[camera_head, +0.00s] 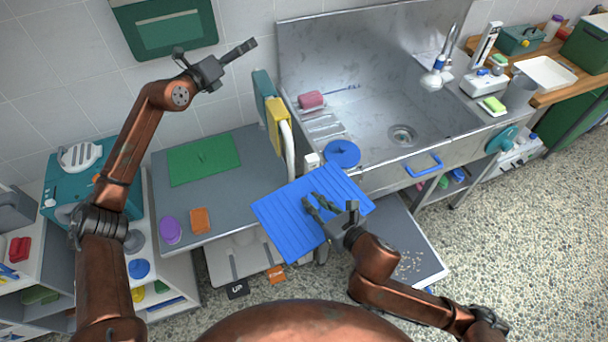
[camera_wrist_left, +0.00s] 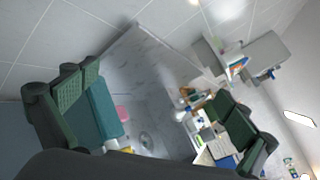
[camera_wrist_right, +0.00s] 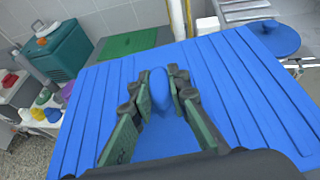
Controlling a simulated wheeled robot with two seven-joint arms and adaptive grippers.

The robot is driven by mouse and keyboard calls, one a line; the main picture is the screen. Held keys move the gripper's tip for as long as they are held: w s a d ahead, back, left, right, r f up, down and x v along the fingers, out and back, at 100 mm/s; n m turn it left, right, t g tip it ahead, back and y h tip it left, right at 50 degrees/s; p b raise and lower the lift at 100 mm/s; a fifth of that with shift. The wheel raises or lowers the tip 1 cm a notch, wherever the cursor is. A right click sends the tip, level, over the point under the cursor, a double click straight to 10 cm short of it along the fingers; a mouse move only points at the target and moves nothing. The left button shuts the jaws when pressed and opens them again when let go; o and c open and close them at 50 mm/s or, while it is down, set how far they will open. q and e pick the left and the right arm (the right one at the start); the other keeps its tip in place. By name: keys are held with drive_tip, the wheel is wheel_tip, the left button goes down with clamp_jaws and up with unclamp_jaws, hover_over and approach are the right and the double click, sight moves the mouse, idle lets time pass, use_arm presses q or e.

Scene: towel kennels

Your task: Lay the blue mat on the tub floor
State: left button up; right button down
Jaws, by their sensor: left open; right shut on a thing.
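The blue mat (camera_head: 290,217) is a ribbed sheet held in the air in front of the tub's near left corner. My right gripper (camera_head: 318,203) is shut on it near its middle. In the right wrist view the mat (camera_wrist_right: 90,110) spreads to both sides of the right gripper (camera_wrist_right: 162,85), with a raised pinch of it between the fingers. The metal tub (camera_head: 375,110) has a bare floor with a drain on the right. My left gripper (camera_head: 225,62) is open and empty, high near the wall; its spread fingers show in the left wrist view (camera_wrist_left: 165,110).
A pink block (camera_head: 311,99) and a round blue lid-like thing (camera_head: 342,154) lie at the tub's left side. Towels (camera_head: 278,125) hang on a rail left of the tub. A grey counter (camera_head: 245,190) bears a green mat (camera_head: 203,159). A faucet (camera_head: 440,70) stands at the back right.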

use_arm(q)
drive_tip(key=s+d+f+g+h, duration=0.1)
drive_tip(key=s+d+f+g, duration=0.25)
drive_tip(key=s+d, duration=0.5)
drive_tip(key=s+d+f+g, duration=0.2)
drive_tip(key=s+d+g, duration=0.3)
drive_tip(key=d, duration=0.6)
drive_tip(key=s+f+n+g+y, duration=0.1)
drive_tip(key=s+f+g+y, duration=0.3)
drive_tip(key=s, duration=0.7)
drive_tip(key=s+f+g+y, duration=0.3)
drive_tip(key=s+f, duration=0.1)
drive_tip(key=s, duration=0.7)
drive_tip(key=f, duration=0.3)
drive_tip(key=d+f, duration=0.1)
drive_tip(key=f, duration=0.3)
drive_tip(key=d+f, duration=0.1)
drive_tip(key=f, duration=0.2)
drive_tip(key=shift+s+f, duration=0.15)
drive_tip(key=shift+f, duration=0.2)
